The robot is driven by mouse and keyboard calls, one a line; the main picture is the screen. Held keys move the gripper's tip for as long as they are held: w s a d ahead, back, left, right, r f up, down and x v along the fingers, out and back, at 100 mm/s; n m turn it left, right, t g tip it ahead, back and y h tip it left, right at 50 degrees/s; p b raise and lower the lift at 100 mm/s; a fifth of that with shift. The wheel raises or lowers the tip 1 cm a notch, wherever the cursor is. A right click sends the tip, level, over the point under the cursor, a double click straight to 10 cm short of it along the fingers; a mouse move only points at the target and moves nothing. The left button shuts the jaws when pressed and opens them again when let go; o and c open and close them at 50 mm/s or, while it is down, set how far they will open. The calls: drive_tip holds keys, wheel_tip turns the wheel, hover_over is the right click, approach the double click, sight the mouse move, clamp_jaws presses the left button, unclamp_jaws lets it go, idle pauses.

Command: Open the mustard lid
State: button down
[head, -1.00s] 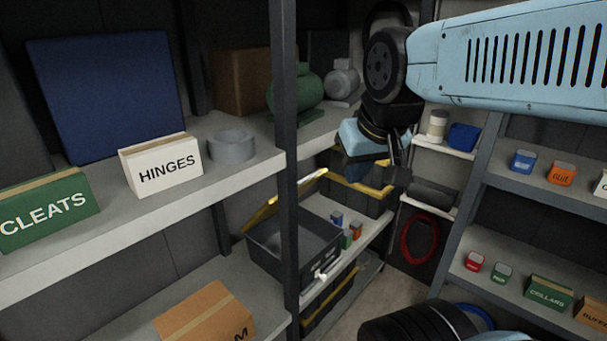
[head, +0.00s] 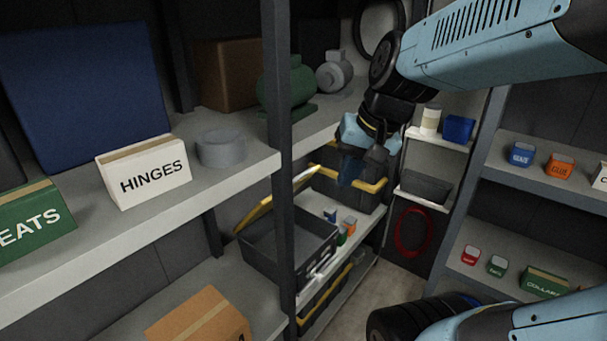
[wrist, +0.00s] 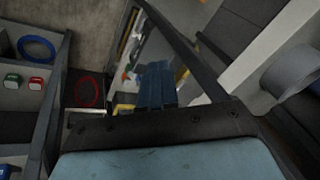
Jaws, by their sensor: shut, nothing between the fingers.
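A dark grey case (head: 262,262) stands open on the middle shelf, partly behind the dark rack post. Its mustard lid (head: 258,216) is raised and tilts up at the back, and the post hides part of it. My gripper (head: 348,184) is up and to the right of this lid, apart from it, in front of a second dark case with mustard trim (head: 372,186). The blue fingers point down, close together and empty. In the wrist view, my gripper (wrist: 156,66) is shut above the shelf area.
Small coloured boxes (head: 348,226) stand right of the open case. The post (head: 283,150) and upper shelf edge (head: 235,178) are obstacles. A hinges box (head: 145,172) and a grey ring (head: 221,148) sit on the upper shelf. Floor shows (head: 375,295) between the racks.

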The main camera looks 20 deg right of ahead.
drive_tip(key=w+f+m+y, duration=0.85)
drive_tip(key=w+m, duration=0.45)
drive_tip(key=w, duration=0.2)
drive_tip(key=w+d+f+m+t+h, duration=0.3)
drive_tip(key=w+d+f+m+t, duration=0.6)
drive_tip(key=d+f+m, duration=0.4)
drive_tip(key=w+a+f+g, duration=0.1)
drive_tip(key=w+a, duration=0.6)
drive_tip(key=w, duration=0.4)
drive_tip(key=shift+w+a+f, duration=0.25)
drive_tip(key=shift+a+f, duration=0.1)
drive_tip(key=shift+f, duration=0.05)
